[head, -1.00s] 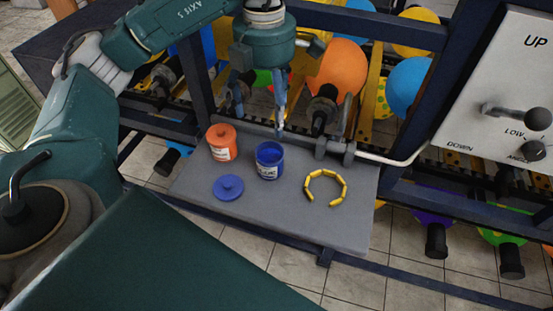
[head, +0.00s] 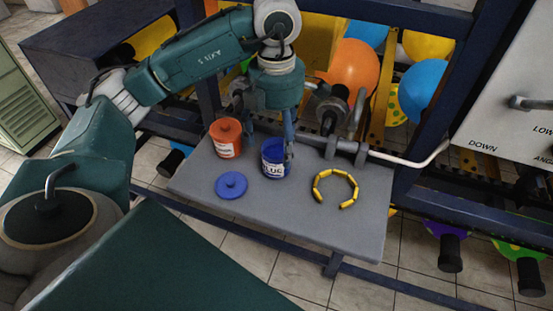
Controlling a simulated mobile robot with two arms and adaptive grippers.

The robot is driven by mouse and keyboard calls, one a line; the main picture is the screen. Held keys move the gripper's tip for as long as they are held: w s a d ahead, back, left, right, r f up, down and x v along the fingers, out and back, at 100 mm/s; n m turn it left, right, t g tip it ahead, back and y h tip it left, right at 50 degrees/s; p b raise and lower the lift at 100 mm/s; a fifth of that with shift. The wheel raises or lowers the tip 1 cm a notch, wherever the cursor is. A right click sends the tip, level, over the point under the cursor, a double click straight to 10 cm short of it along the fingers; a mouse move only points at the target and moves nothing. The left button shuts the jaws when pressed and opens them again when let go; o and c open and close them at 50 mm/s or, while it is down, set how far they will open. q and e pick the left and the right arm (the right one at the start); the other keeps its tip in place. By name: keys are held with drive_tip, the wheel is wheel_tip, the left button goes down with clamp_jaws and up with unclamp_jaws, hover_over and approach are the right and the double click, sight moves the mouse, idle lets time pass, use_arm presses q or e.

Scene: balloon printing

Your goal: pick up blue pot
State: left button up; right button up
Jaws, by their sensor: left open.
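The blue pot (head: 274,163) stands upright and open on the grey shelf, its white label facing me. Its round blue lid (head: 231,185) lies flat on the shelf to the left of it. My left gripper (head: 267,138) comes down from above, open and empty. One bluish finger reaches down at the right side of the blue pot's rim; I cannot tell whether it touches. My right gripper is not in view.
A yellow segmented ring (head: 335,187) lies to the right on the grey shelf (head: 300,222). A pipe (head: 405,160) and clamps run behind. The shelf's front is bare.

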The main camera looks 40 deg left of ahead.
sight(277, 153)
use_arm(q)
wheel_tip(277, 153, down, 4)
drive_tip(key=shift+a+r+p, duration=0.1)
drive_tip(key=shift+r+p, duration=0.05)
drive_tip(key=shift+p, duration=0.75)
drive_tip(key=shift+w+f, duration=0.1)
drive_tip(key=shift+f, duration=0.45)
drive_tip(key=c, duration=1.4)
drive_tip(key=shift+r, duration=0.1)
drive_tip(key=shift+c, duration=0.2)
